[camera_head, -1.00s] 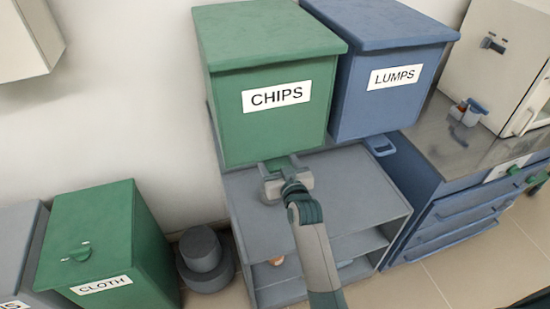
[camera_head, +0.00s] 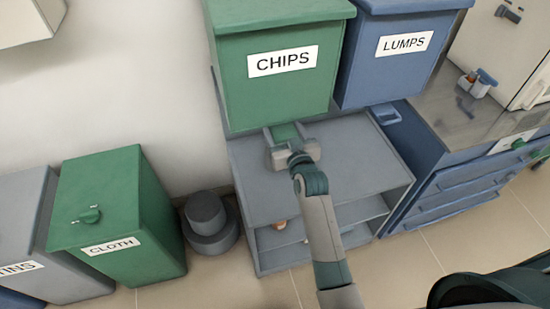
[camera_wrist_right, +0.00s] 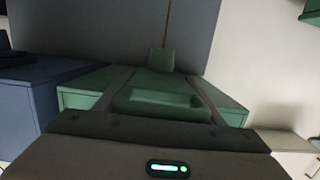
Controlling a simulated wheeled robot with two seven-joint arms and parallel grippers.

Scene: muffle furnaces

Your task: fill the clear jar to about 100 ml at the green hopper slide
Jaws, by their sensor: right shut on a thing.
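The green hopper (camera_head: 275,92) labelled CHIPS stands at the back of a grey shelf unit. A green slide (camera_head: 286,131) sticks out below its front. My right gripper (camera_head: 291,152) is at the slide's outer end, above the shelf top. In the wrist view its two fingers are shut on the green slide handle (camera_wrist_right: 160,101). Beyond the handle is a small green spout-like part (camera_wrist_right: 162,61). A thin brown line (camera_wrist_right: 168,24) runs from it; I cannot tell what it is. I cannot make out the clear jar. My left gripper is not in view.
A blue hopper (camera_head: 395,60) labelled LUMPS stands to the right. The grey shelf top (camera_head: 350,165) is otherwise clear. A blue drawer cabinet (camera_head: 450,190) is at right. A green CLOTH bin (camera_head: 120,215) and a dark grey round object (camera_head: 208,228) stand at left.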

